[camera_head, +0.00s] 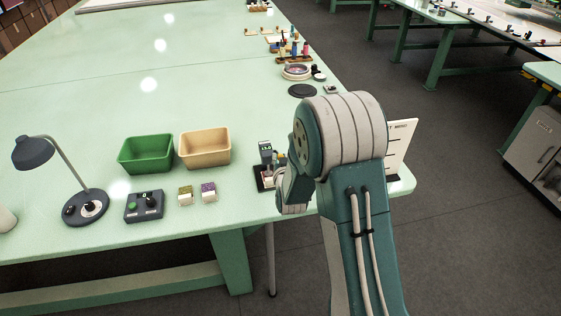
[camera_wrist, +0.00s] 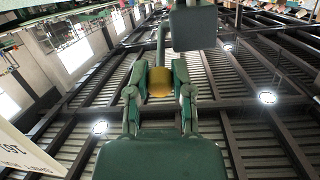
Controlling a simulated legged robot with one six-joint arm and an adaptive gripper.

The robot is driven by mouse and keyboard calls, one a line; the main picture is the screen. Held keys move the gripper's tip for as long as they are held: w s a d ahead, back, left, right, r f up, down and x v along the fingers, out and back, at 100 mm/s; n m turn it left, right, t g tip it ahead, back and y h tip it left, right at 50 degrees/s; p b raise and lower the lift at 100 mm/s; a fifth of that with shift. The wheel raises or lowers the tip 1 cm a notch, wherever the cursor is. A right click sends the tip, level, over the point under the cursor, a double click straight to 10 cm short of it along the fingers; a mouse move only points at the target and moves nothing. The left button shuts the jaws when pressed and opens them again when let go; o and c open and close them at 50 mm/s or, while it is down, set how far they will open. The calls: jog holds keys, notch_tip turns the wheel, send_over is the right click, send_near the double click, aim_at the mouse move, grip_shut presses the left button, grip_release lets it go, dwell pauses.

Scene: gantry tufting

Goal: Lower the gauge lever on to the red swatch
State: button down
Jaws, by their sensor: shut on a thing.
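The gauge (camera_head: 265,149) is a small green and dark stand at the table's right front edge, partly hidden behind my arm in the head view. In the wrist view, my gripper (camera_wrist: 160,92) has its two green fingers closed on a yellow-orange grip (camera_wrist: 159,80), which looks like the end of the gauge lever. A dark grey block (camera_wrist: 193,27) hangs in the upper part of the wrist view, probably the gauge's head. I cannot make out the red swatch in either view. My gripper's fingers are hidden in the head view.
A green bin (camera_head: 146,154), a tan bin (camera_head: 205,148), a control box (camera_head: 144,206) and a desk lamp (camera_head: 88,206) stand left of the gauge. A white board (camera_head: 402,145) stands right of my arm.

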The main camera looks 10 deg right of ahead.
jog(key=shift+w+r, duration=0.15)
jog(key=shift+r, duration=0.05)
jog(key=shift+c, duration=2.4)
grip_release()
jog(key=v, duration=1.2)
jog(key=shift+a, duration=0.15)
jog(key=shift+w, duration=0.1)
